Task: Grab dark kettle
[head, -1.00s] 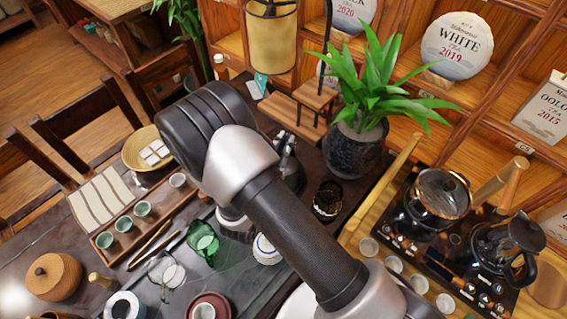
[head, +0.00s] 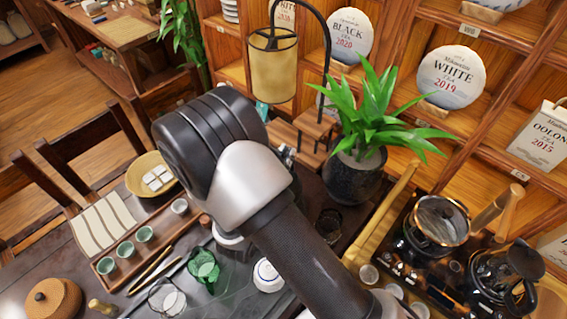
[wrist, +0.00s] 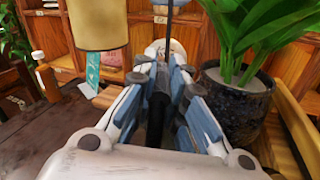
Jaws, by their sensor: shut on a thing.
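My gripper shows in the wrist view (wrist: 158,112), its blue-grey fingers closed on a dark, narrow upright thing (wrist: 156,120). It may be a handle of the dark kettle, but no kettle body shows there. In the head view my arm covers most of the gripper and whatever it holds, just left of the potted plant.
A plant in a dark pot (head: 352,178) stands close right of my gripper. A lamp (head: 273,62) hangs beyond it. A glass pot (head: 440,222) stands on the stove board. Green cups, a wooden tray (head: 150,245) and a green glass vessel (head: 204,266) crowd the table at left.

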